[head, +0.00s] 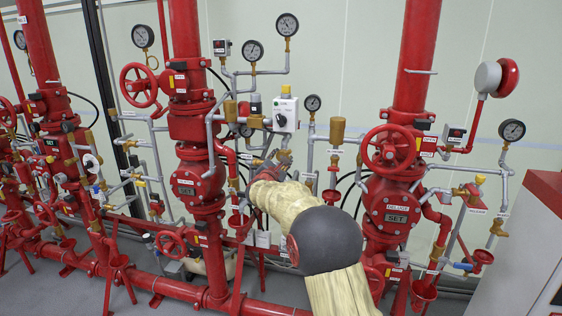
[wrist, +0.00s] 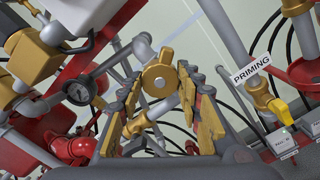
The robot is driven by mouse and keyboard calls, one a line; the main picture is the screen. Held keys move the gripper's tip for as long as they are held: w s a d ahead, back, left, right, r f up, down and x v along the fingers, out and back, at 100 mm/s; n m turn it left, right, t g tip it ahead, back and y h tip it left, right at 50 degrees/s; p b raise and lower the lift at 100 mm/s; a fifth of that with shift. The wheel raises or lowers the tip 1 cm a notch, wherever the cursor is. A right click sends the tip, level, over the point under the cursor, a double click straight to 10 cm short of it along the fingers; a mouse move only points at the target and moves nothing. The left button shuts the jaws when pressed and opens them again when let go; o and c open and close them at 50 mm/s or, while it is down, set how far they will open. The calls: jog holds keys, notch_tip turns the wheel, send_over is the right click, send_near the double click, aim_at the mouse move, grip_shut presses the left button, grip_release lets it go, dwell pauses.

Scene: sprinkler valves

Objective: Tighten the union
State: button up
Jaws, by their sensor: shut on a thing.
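A round brass fitting, which looks like the union (wrist: 158,76), sits on grey pipe in the middle of the wrist view. My gripper (wrist: 163,84) has one finger on each side of it and is shut on it. The finger pads are gold-coloured, and the exact contact is hard to make out. In the head view my gripper (head: 276,160) is among the small pipes between the middle and right red risers. There my arm hides much of it, and I cannot make out the union.
A white switch box (head: 285,114) and a pressure gauge (head: 312,103) are close above my gripper. A red handwheel valve (head: 390,150) stands to the right. The wrist view shows a yellow-handled valve below a PRIMING label (wrist: 250,70) and a gauge (wrist: 78,92) on the left.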

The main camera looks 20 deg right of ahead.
jog(key=shift+f+m+b, duration=0.1)
jog(key=shift+m+b, duration=2.5)
jog(key=shift+b, duration=1.9)
jog(key=shift+m, duration=0.3)
jog(key=shift+m, duration=1)
jog(key=o, duration=1.2)
jog(key=shift+o, duration=0.2)
jog(key=v, duration=0.6)
